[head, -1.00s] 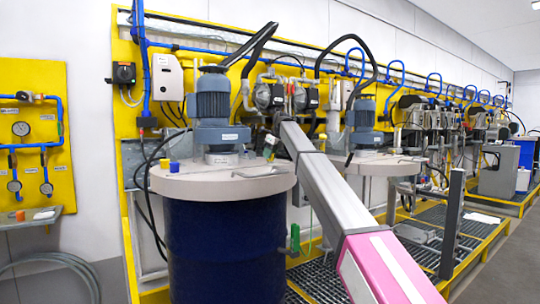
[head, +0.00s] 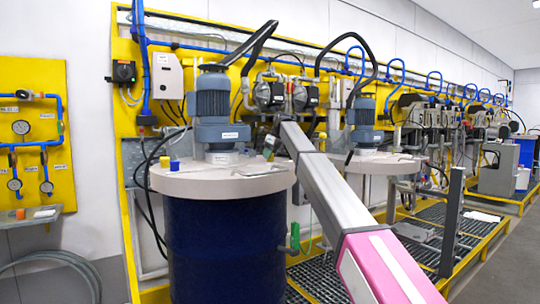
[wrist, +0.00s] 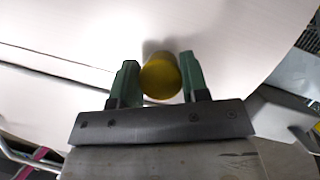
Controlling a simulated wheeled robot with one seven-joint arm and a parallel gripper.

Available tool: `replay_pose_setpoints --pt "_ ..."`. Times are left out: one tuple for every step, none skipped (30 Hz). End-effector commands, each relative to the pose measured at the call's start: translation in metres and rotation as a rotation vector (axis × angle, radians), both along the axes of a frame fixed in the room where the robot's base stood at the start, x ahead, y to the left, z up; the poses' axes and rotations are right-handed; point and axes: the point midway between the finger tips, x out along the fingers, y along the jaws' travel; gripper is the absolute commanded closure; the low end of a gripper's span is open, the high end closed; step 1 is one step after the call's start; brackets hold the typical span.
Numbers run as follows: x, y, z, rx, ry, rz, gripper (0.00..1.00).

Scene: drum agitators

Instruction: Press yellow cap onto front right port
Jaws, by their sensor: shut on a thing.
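My gripper (wrist: 159,64) has green fingers on either side of a yellow cap (wrist: 160,76) in the wrist view, shut on it. Pale drum lid surface shows beyond the cap. In the head view my gripper (head: 269,147) is small, over the right part of the pale lid (head: 215,185) of the dark blue drum. I cannot tell there whether the held cap touches the lid. The front right port cannot be made out. A yellow cap (head: 164,162) and a blue cap (head: 175,166) also stand on the lid's left side.
A grey-blue motor (head: 213,110) stands in the middle of the lid, left of my gripper. A metal handle (head: 260,171) lies on the lid's front right. A second drum lid (head: 378,163) with a motor stands behind to the right.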

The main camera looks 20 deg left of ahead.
Motion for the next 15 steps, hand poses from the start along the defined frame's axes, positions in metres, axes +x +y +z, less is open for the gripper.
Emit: replay_pose_setpoints --pt "-0.0005 -0.0003 -0.0028 -0.003 0.002 0.0 0.8" --pt "-0.0005 -0.0003 -0.0027 -0.002 0.003 0.001 0.8" --pt "-0.0005 -0.0004 -0.0028 -0.002 0.003 0.001 0.8" --pt "-0.0005 -0.0004 -0.0029 -0.003 0.003 0.001 0.8" --pt "-0.0005 -0.0004 -0.0031 -0.003 0.003 0.001 0.8" --pt "-0.0005 -0.0005 -0.0033 -0.003 0.003 0.0 0.8" --pt "-0.0006 -0.0005 -0.0034 -0.003 0.003 0.0 0.8" --pt "-0.0007 -0.0005 -0.0035 -0.004 0.003 0.0 0.8" --pt "-0.0008 -0.0006 -0.0037 -0.004 0.003 0.0 0.8" --pt "-0.0007 -0.0006 -0.0038 -0.004 0.003 0.0 0.8" --pt "-0.0008 -0.0007 -0.0039 -0.004 0.004 0.0 0.49" --pt "-0.0008 -0.0007 -0.0039 -0.004 0.004 0.0 0.36" --pt "-0.0008 -0.0006 -0.0038 -0.004 0.003 0.0 0.29" --pt "-0.0008 -0.0006 -0.0036 -0.004 0.003 0.0 0.29" --pt "-0.0007 -0.0006 -0.0032 -0.003 0.003 0.0 0.29"
